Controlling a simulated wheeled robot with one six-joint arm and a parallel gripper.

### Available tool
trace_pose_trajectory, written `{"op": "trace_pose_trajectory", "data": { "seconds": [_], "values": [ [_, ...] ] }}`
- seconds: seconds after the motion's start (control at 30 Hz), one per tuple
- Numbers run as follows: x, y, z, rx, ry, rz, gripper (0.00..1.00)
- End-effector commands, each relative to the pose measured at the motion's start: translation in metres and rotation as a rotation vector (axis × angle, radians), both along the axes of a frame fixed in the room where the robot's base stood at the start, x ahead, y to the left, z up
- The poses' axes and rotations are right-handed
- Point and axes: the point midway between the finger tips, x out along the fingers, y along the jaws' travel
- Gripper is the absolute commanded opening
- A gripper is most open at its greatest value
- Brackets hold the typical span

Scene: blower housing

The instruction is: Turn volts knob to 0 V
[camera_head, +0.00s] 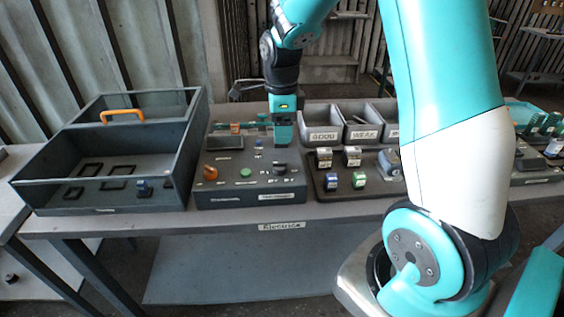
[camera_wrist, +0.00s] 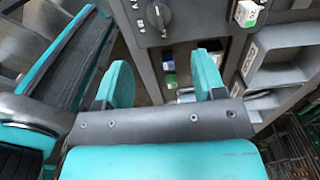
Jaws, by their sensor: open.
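The grey control panel (camera_head: 228,190) stands on the bench. A dark rotary knob (camera_head: 280,168) with small white marks around it sits on its right part. The wrist view shows a dark knob (camera_wrist: 157,16) at the top edge, its pointer slanted, with white labels beside it too small to read surely. My gripper (camera_head: 283,143) is above the back right of the panel, fingers down. In the wrist view my gripper (camera_wrist: 163,72) has its two teal fingers apart with nothing between them. The knob lies beyond the fingertips, untouched.
A dark tray with dividers (camera_head: 30,178) stands left. A board with small blocks (camera_head: 330,190) and grey bins (camera_head: 321,136) stand right.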

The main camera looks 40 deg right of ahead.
Motion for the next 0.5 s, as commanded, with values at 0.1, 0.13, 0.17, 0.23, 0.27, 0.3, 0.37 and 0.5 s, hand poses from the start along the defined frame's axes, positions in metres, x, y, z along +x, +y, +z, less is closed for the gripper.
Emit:
{"op": "trace_pose_trajectory", "data": {
  "seconds": [0.1,0.13,0.17,0.23,0.27,0.3,0.37,0.5],
  "values": [
    [-0.001,0.001,-0.028,0.001,0.007,0.002,0.63],
    [-0.001,0.001,-0.035,0.002,0.006,0.002,0.63],
    [-0.001,0.001,-0.042,0.002,0.006,0.002,0.63],
    [-0.001,0.001,-0.057,0.002,0.006,0.002,0.63],
    [-0.001,0.001,-0.063,0.001,0.005,0.003,0.63],
    [-0.001,0.001,-0.071,0.002,0.005,0.003,0.63],
    [-0.001,0.001,-0.082,0.001,0.004,0.003,0.63],
    [0.0,0.001,-0.1,0.001,0.002,0.003,0.63]
  ]
}}
